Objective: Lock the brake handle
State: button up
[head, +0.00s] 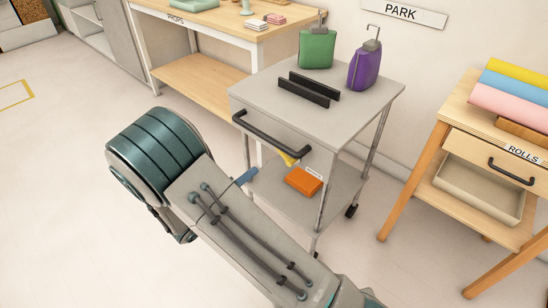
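A grey two-shelf cart (345,93) stands in the middle with a black bar handle (270,134) on its near side. A small yellow part (286,158) shows just under that bar; I cannot tell for certain whether it is the brake handle. A narrow blue part (246,176) sticks out beside my arm near the cart's left side; I cannot tell what it belongs to. Whether the brake is locked cannot be told. My arm crosses the lower middle and hides part of the cart's near side. I cannot make out my gripper.
On the cart top are a green bottle (317,49), a purple bottle (364,68) and two black bars (308,89). An orange box (303,181) lies on its lower shelf. Wooden tables stand behind (208,83) and at right (455,110). Floor at left is clear.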

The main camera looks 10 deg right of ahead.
aim_at(279, 152)
jog(key=b+x, duration=0.1)
jog(key=x, duration=1)
jog(key=shift+d, duration=0.1)
grip_shut()
